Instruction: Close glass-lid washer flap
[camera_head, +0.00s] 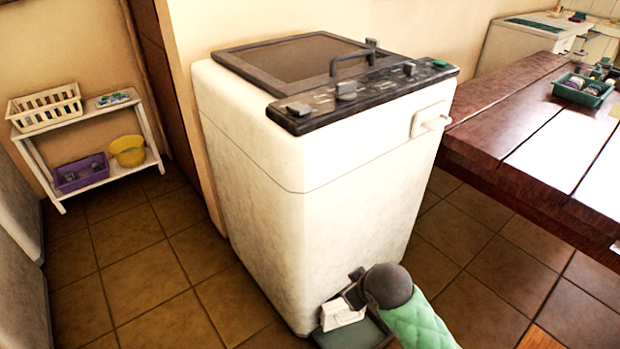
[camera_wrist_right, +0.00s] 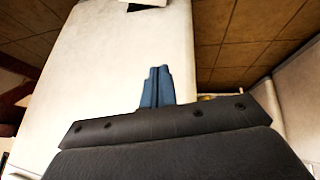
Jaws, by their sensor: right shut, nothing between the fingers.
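The white washer (camera_head: 270,200) stands in the middle of the head view. Its dark-framed glass lid (camera_head: 292,56) lies flat on top, with a dark handle at its front right. A small white panel with a handle (camera_head: 432,121) is high on its right-hand face; it looks flush. My right arm comes in from the bottom right, and its dark gripper end (camera_head: 355,288) is low at the washer's front corner, where a small white part and a green tray-like part show. In the wrist view the blue fingers (camera_wrist_right: 157,87) are together and empty, against the white washer side (camera_wrist_right: 100,75). Contact is unclear.
A wooden table (camera_head: 540,120) with a green tray (camera_head: 582,91) is close on the right. A white shelf (camera_head: 92,174) with a basket and bowls stands at the left wall. Tiled floor (camera_head: 140,285) is free left of the washer.

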